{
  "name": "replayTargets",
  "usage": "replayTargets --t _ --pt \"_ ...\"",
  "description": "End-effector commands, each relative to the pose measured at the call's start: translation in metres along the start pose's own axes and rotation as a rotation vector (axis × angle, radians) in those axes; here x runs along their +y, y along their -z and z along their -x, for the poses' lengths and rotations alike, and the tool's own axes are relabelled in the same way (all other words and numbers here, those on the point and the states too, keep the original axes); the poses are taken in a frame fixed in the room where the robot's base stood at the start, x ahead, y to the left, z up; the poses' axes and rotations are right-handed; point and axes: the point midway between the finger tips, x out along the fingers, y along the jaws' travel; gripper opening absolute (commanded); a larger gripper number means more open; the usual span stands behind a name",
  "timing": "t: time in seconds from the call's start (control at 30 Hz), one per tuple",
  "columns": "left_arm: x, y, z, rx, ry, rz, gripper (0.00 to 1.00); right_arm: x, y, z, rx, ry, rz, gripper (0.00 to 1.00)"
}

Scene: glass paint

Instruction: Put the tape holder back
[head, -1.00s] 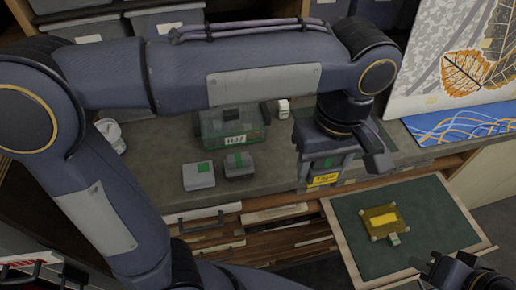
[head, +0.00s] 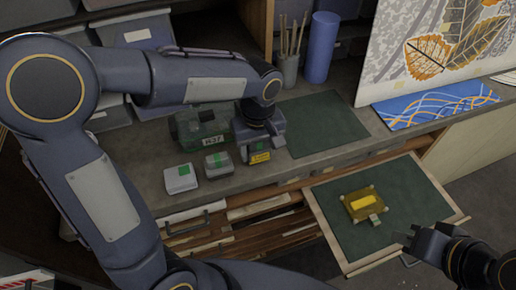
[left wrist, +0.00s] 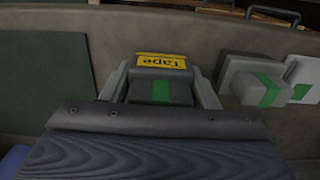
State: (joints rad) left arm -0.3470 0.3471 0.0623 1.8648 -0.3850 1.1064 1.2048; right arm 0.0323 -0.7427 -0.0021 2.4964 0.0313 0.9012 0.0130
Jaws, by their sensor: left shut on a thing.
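The tape holder (head: 259,157) is a small dark grey box with a yellow "Tape" label. My left gripper (head: 261,145) is shut around it over the front of the workbench (head: 232,187). In the left wrist view the tape holder (left wrist: 160,91) sits between the two fingers, its green top patch and yellow label showing. I cannot tell whether its underside touches the bench. It is to the right of two grey boxes with green patches, the darker box (head: 217,166) and the lighter box (head: 181,179). My right gripper (head: 408,238) is at the lower right; its opening is unclear.
A green see-through case (head: 197,128) stands behind the grey boxes. A dark green mat (head: 322,122) lies bare to the right. A pulled-out drawer board (head: 330,213) holds a yellow piece (head: 364,204). A pen cup (head: 288,72) and blue cylinder (head: 320,48) stand behind.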

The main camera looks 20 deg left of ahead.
Motion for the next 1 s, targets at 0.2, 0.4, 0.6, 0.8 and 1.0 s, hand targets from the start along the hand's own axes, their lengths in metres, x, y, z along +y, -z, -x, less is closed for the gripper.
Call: replayTargets --t 0.2,0.4,0.6,0.8,1.0 --pt "-0.0001 0.0001 -0.0096 0.001 -0.002 0.001 0.36 -0.0001 0.0001 0.0002 0.0 0.0 0.0 0.0" --pt "-0.0001 0.0 -0.0114 0.001 -0.002 0.001 0.36 0.0006 -0.0007 -0.0014 0.0 0.0 0.0 0.0" --pt "-0.0001 -0.0001 -0.0125 0.0 -0.001 0.001 0.7 0.0009 -0.001 -0.002 0.0 0.0 0.0 0.0" --pt "-0.0001 -0.0002 -0.0124 0.0 -0.001 0.001 0.76 0.0009 -0.001 -0.002 0.0 0.0 0.0 0.0" --pt "-0.0001 -0.0001 -0.0063 0.0 -0.001 0.001 0.76 -0.0011 0.0013 0.0025 0.0 0.0 0.0 0.0"
